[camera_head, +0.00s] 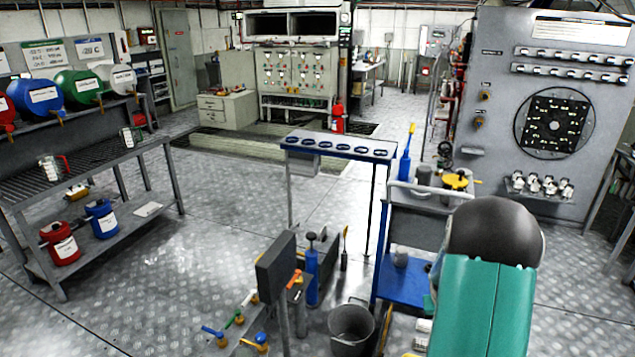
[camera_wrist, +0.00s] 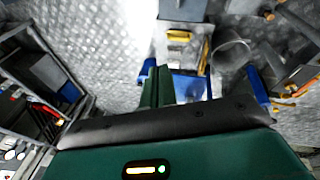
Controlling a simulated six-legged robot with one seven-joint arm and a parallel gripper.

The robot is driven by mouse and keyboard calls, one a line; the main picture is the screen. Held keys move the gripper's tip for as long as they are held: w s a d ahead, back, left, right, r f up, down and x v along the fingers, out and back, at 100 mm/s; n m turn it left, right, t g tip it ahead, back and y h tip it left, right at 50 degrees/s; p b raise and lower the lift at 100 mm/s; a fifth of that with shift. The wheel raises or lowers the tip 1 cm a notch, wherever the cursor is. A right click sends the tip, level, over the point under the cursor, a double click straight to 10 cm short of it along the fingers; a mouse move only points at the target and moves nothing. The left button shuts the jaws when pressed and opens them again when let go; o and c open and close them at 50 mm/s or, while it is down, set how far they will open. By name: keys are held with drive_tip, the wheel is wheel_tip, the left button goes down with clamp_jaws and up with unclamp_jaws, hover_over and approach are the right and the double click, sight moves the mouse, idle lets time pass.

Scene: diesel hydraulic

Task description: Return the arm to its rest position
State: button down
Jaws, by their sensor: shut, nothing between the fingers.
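In the wrist view my gripper (camera_wrist: 157,80) shows as two green fingers side by side with no object between them. The gripper is shut and empty. Its green housing fills the bottom of that view. The fingers point toward a blue surface and the plate floor. In the head view part of my green and black arm rises at the lower right, in front of the blue cart (camera_head: 405,282). The fingers cannot be made out there.
A narrow table (camera_head: 340,146) stands mid-room. A grey bucket (camera_head: 351,326) and a dark upright panel (camera_head: 277,266) are near my arm. A grey test cabinet (camera_head: 497,110) stands at the right, a workbench (camera_head: 95,168) at the left. The floor (camera_head: 170,270) at left centre is clear.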

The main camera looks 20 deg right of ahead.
drive_tip(key=w+a+r+n+t, duration=0.2)
drive_tip(key=a+r+n+t, duration=0.1)
drive_tip(key=a+r, duration=1.85)
drive_tip(key=s+a+r+n+t+y, duration=0.1)
drive_tip(key=s+a+r, duration=0.3)
drive_tip(key=a, duration=0.5)
drive_tip(key=s+a+r+n+t+y, duration=0.1)
drive_tip(key=s+a+r, duration=0.3)
drive_tip(key=s+a, duration=0.5)
drive_tip(key=shift+a+n+y, duration=0.6)
drive_tip(key=shift+a+y, duration=0.1)
drive_tip(key=shift+a, duration=0.05)
drive_tip(key=shift+s+d, duration=0.1)
drive_tip(key=shift+d, duration=0.1)
